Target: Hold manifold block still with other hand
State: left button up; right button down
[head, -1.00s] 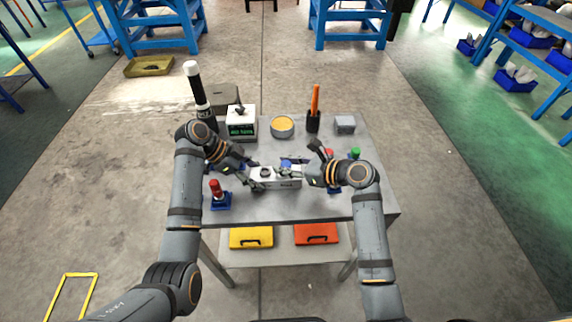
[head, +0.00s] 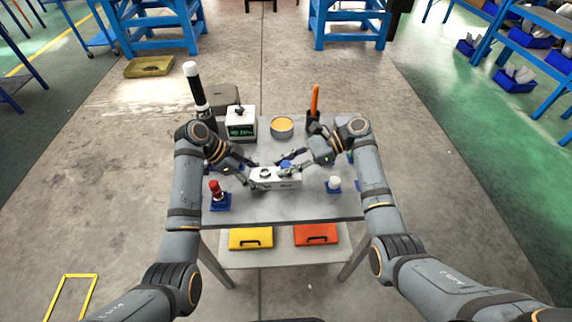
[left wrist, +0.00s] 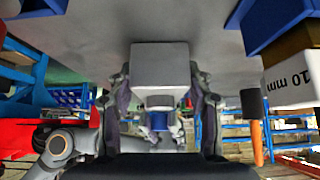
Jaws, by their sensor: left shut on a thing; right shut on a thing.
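The manifold block (head: 264,184) is a pale grey box with a dark round port on top, lying near the middle of the table. My left gripper (head: 252,176) is shut on its left end. In the left wrist view the block (left wrist: 160,65) sits between my left fingers (left wrist: 160,88). A small blue part (head: 286,163) shows at the block's right, and it also shows beyond the block in the left wrist view (left wrist: 160,121). My right gripper (head: 285,166) is shut around this blue part at the block; its exact contact is partly hidden.
A red-topped piece on a blue base (head: 216,194) stands at front left, and a white-topped one (head: 334,184) at right. A display box (head: 241,122), yellow-topped round tin (head: 282,126) and orange-handled tool (head: 315,99) stand behind. The table's front edge is clear.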

jog(key=shift+n+g, duration=0.9)
jog(key=shift+g, duration=0.1)
jog(key=c, duration=1)
grip_release()
jog(key=shift+c, duration=0.6)
